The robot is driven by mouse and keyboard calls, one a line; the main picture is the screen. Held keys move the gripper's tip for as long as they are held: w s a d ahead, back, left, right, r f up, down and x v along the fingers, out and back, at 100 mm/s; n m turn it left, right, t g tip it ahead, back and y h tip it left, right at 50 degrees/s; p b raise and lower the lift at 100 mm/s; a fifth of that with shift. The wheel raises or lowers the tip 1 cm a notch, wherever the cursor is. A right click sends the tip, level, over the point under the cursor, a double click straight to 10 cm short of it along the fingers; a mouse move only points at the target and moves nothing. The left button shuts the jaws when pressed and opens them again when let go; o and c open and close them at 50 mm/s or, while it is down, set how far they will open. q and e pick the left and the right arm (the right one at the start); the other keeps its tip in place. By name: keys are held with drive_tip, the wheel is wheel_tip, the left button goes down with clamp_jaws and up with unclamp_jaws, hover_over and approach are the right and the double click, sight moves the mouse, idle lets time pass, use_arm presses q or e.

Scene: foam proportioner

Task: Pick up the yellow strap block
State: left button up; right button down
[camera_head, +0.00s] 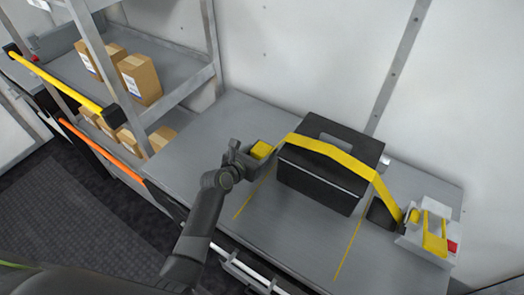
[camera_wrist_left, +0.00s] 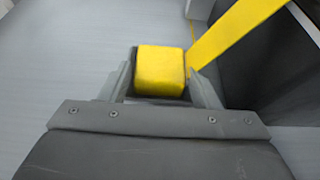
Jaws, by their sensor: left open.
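The yellow strap block (camera_head: 261,150) is at the left end of a yellow strap (camera_head: 330,150) that runs over a black box (camera_head: 322,180) on the grey bench. My left gripper (camera_head: 247,152) is at the block, left of the box. In the left wrist view the block (camera_wrist_left: 160,71) sits between the fingertips of my open left gripper (camera_wrist_left: 158,80). The right finger is close to the block's side and the left finger has a small gap. Whether either finger touches it is unclear. My right gripper is not in view.
A white holder (camera_head: 432,230) with yellow and red parts stands at the bench's right end. A shelf rack (camera_head: 180,85) with cardboard boxes (camera_head: 140,78) is on the left. The bench (camera_head: 230,120) is clear behind the gripper; a wall is behind it.

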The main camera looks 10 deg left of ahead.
use_arm(q)
drive_tip(key=c, duration=0.7)
drive_tip(key=shift+r, duration=0.1)
